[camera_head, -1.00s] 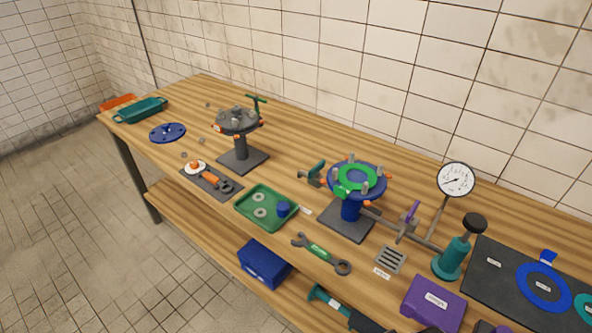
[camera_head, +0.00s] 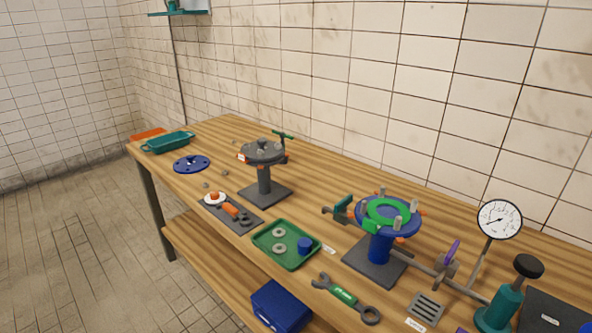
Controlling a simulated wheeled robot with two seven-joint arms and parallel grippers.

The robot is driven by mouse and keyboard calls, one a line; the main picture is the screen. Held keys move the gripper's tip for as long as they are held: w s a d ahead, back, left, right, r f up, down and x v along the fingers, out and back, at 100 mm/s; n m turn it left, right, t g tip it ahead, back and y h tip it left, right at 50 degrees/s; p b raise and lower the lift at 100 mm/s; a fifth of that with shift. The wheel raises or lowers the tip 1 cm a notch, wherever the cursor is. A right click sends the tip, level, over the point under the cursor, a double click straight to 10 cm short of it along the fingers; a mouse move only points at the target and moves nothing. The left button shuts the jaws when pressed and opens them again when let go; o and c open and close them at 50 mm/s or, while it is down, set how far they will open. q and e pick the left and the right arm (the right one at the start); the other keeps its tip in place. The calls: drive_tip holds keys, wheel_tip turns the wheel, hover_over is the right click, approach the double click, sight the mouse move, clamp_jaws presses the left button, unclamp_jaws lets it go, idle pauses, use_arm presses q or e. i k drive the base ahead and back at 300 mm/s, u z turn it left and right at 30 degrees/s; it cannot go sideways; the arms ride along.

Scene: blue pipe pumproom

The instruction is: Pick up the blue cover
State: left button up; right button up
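The blue cover (camera_head: 191,164) is a round flat blue disc with small holes and a raised dark middle. It lies flat on the wooden bench (camera_head: 330,168) toward the far left end, in front of the teal tray. Nothing covers it. Neither of my grippers shows in the head view.
A teal tray (camera_head: 168,142) and an orange tray (camera_head: 149,134) stand behind the cover. A grey flange stand (camera_head: 264,178) is to its right. A dark mat with an orange-handled tool (camera_head: 232,212), a green tray (camera_head: 286,261) and a blue flange stand (camera_head: 380,246) lie nearer.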

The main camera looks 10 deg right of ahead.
sight(191, 164)
drive_tip(key=u, duration=0.95)
drive_tip(key=i, duration=0.9)
drive_tip(key=u, duration=0.55)
drive_tip(key=i, duration=1.3)
drive_tip(key=z, duration=0.65)
